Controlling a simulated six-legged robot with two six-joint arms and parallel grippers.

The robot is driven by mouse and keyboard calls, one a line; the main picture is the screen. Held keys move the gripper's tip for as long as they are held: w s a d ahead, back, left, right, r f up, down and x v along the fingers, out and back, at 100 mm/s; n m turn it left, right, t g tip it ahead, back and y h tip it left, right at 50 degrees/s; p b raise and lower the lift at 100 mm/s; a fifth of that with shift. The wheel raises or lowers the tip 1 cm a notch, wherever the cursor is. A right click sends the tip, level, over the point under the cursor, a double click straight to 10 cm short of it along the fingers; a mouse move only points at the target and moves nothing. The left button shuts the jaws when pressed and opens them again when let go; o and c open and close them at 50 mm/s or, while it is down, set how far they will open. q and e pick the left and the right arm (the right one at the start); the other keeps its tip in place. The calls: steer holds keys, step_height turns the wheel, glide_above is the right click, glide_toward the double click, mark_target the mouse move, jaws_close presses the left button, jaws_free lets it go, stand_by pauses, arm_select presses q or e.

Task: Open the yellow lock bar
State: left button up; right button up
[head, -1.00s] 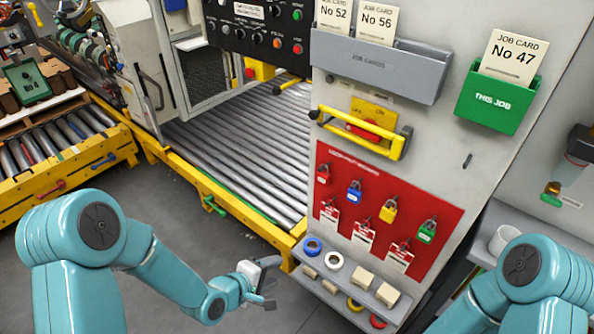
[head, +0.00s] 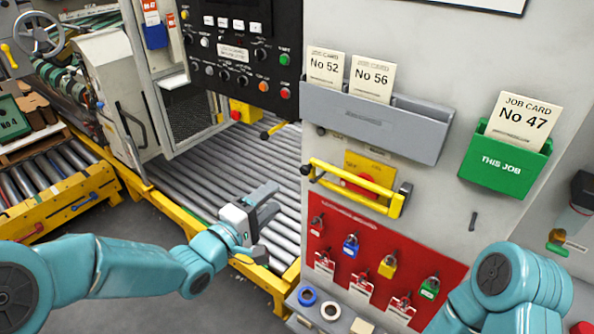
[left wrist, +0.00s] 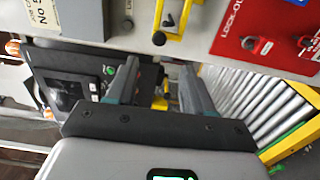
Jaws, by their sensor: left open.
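The yellow lock bar (head: 352,187) lies across the front of a red switch handle (head: 362,183) on a yellow plate (head: 372,165), on the grey cabinet face. It has a dark pivot at its left end and a dark catch at its right end. It also shows at the top of the left wrist view (left wrist: 174,18). My left gripper (head: 268,222) is open and empty, left of and below the bar, in front of the roller conveyor and apart from the cabinet. Only my right arm's upper part shows at the lower right; its gripper is out of view.
A grey job card holder (head: 385,122) sits above the bar. A green holder (head: 500,165) is to its right. A red board (head: 378,243) with several padlocks hangs just below. The roller conveyor (head: 235,165) and its yellow rail lie to the left.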

mark_target(303, 172)
arm_select(q)
steer(key=p+x, duration=0.2)
steer(key=x, duration=0.8)
steer(key=shift+w+d, duration=0.15)
steer(key=shift+d, duration=0.05)
steer(key=shift+r, duration=0.15)
steer(key=shift+c, duration=1)
jaws_close()
